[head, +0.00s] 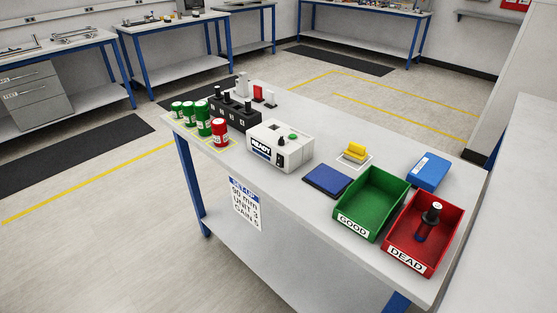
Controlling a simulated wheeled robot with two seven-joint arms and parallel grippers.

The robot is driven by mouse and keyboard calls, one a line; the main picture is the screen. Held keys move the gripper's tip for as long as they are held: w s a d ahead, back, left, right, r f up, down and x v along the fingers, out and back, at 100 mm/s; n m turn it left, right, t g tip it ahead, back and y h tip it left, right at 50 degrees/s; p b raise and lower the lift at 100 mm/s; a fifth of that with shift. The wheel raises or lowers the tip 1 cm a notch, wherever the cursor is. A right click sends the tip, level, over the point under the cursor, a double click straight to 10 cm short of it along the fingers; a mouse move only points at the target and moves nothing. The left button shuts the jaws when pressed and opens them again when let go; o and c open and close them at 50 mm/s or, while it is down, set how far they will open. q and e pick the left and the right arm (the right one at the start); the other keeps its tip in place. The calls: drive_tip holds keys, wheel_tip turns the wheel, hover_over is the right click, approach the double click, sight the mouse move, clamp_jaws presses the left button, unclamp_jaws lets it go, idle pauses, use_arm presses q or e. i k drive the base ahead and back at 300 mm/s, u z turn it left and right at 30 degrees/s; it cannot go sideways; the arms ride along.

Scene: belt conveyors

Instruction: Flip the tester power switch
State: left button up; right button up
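The tester is a white box (283,146) in the middle of the table, with a label reading READY on its front. A dark panel (281,161) that looks like the power switch sits at the right of its front face; its position is too small to tell. A green round button or lamp (294,136) and a dark knob are on its top. Neither of my grippers shows in the head view.
Green cans (204,118) and a red can (219,132) stand left of the tester, by a black rack (234,117). Right are a blue pad (328,180), a yellow block (355,152), a green GOOD bin (347,233), a red DEAD bin (448,255) and a blue box (429,171).

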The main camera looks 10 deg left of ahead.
sight(280, 159)
drive_tip(key=z, duration=0.6)
drive_tip(key=k, duration=1.35)
drive_tip(key=z, duration=0.35)
drive_tip(key=i, duration=0.3)
drive_tip(key=u, duration=1.15)
drive_tip(key=i, duration=1.55)
drive_tip(key=z, duration=0.55)
